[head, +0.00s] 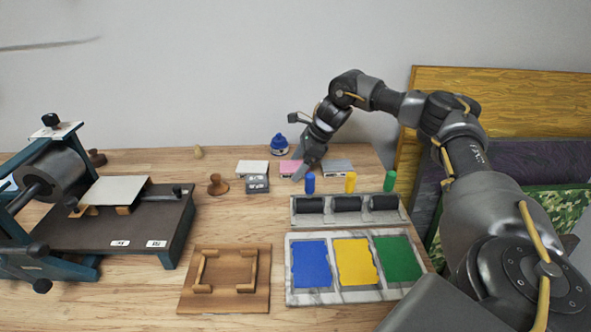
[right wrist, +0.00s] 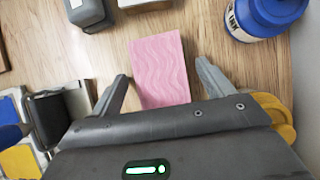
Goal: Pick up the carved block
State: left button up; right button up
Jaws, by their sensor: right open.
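The carved block is the pink slab (head: 287,168) with wavy grooves, lying flat at the back of the wooden table. It also shows in the right wrist view (right wrist: 160,62), with its near end towards my right gripper. My right gripper (head: 303,174) is open and reaches down at the block's right side in the head view, hiding part of it. In the right wrist view, its two fingers (right wrist: 165,82) stand on either side of the block's near end, with a gap to each side. My left gripper does not show.
A white slab (head: 250,168) and small grey block (head: 257,184) lie left of the carved block; a grey slab (head: 339,165) lies right. A blue ink bottle (head: 279,146) stands behind. Upright-handled rollers (head: 347,203) and an ink tray (head: 355,294) are in front. A press (head: 110,220) stands left.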

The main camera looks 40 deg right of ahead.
jog(key=c, duration=1.1)
jog(key=shift+r, duration=0.1)
